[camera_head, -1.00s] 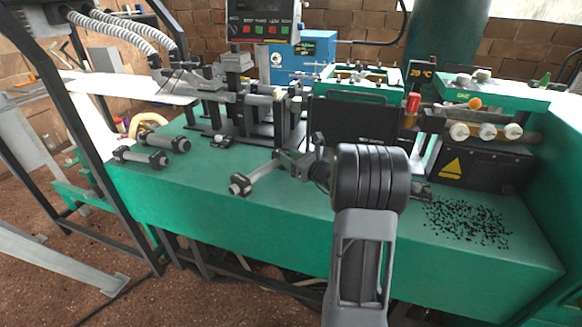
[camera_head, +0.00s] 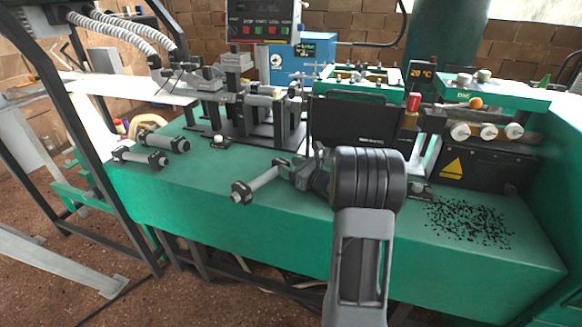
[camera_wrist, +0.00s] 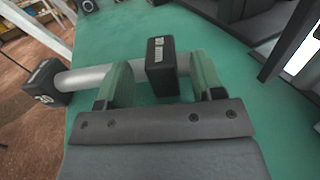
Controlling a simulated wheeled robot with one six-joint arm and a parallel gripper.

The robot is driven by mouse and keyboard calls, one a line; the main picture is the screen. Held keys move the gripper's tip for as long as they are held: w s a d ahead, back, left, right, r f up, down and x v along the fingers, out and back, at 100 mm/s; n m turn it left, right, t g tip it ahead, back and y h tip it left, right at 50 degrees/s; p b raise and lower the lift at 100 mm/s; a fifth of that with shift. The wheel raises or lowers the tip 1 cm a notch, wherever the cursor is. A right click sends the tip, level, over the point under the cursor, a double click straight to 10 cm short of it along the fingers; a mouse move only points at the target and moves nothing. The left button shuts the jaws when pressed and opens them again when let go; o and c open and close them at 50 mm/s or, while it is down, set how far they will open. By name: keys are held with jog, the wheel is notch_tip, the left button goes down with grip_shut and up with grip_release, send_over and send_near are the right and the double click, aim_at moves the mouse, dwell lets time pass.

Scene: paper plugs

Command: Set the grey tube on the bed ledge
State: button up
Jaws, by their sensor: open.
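A grey tube (camera_head: 264,180) with black end pieces lies on the green bed ledge (camera_head: 215,185), left of my gripper. In the wrist view the tube (camera_wrist: 85,79) runs across the picture behind my fingers. One black end piece (camera_wrist: 161,68) shows between the fingers, and the other is at the far left. My gripper (camera_wrist: 162,66) is open, with gaps showing between the end piece and both fingers. In the head view my gripper (camera_head: 290,172) is at the tube's right end, partly covering it.
Two similar grey tubes with black ends (camera_head: 140,157) (camera_head: 163,141) lie at the left of the ledge. Black machine parts (camera_head: 262,115) and a dark panel (camera_head: 355,122) stand behind. Black scraps (camera_head: 468,222) are scattered at the right. The ledge's front left is clear.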

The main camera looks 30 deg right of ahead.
jog(key=shift+r, duration=0.2)
jog(key=p+v, duration=0.1)
jog(key=v, duration=1)
jog(key=shift+s, duration=0.15)
jog(key=shift+s+a, duration=0.2)
jog(key=shift+a, duration=0.05)
jog(key=s+a+n+g+y, duration=0.2)
jog(key=a+n+g, duration=0.35)
jog(key=a, duration=0.25)
jog(key=s+a+n+g+y, duration=0.2)
jog(key=a+n+g, duration=0.2)
jog(key=a+n, duration=0.4)
jog(key=s+a+n+g+h, duration=0.4)
jog(key=s+n+h, duration=0.6)
jog(key=n, duration=0.8)
jog(key=shift+s+a+f, duration=0.4)
jog(key=shift+a, duration=0.35)
